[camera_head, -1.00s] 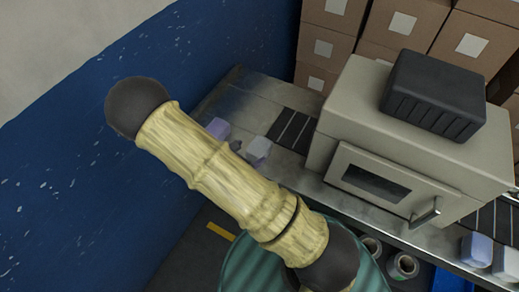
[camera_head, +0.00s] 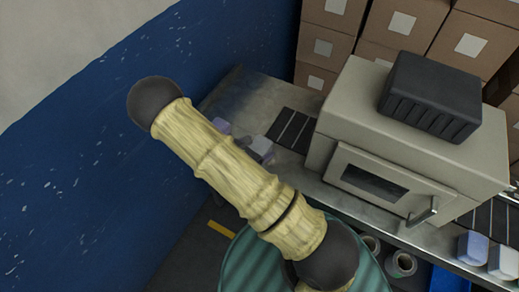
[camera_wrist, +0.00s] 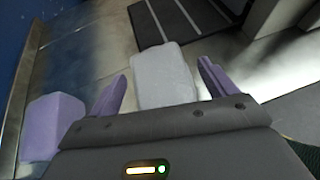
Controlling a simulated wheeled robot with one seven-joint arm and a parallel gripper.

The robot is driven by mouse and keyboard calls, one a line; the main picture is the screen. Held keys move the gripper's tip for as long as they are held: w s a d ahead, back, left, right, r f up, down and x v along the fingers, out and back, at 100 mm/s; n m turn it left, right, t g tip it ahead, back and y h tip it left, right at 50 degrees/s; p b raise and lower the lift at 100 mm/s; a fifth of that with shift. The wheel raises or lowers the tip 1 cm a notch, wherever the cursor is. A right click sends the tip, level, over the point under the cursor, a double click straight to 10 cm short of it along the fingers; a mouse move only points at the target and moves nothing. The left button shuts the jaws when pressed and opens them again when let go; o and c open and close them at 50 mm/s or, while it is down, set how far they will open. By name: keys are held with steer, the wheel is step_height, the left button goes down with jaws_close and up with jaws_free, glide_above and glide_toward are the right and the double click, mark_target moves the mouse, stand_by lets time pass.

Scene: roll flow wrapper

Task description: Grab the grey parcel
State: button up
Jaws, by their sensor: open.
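The grey parcel (camera_wrist: 163,76) is a pale grey block with rounded edges, lying on the metal table in the wrist view. It sits ahead of and between the two purple fingers of my gripper (camera_wrist: 160,85), which are spread open. Its near end reaches close to the gripper's palm in the picture; I cannot tell if anything touches. In the head view the grey parcel (camera_head: 262,146) is partly hidden near my arm.
A beige wrapping machine (camera_head: 408,150) with a black box (camera_head: 433,95) on top stands right of the parcels. A dark roller strip (camera_head: 292,130) lies beyond the grey parcel. A blue wall (camera_head: 90,190) borders the left. Finished-looking parcels (camera_head: 473,247) sit at the far right.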

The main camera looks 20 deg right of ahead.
mark_target(257, 149)
steer(key=shift+c, duration=0.4)
steer(key=c, duration=1.2)
steer(key=shift+r, duration=0.1)
step_height(257, 149, up, 10)
steer(key=shift+f+b, duration=0.1)
steer(key=shift+b, duration=0.3)
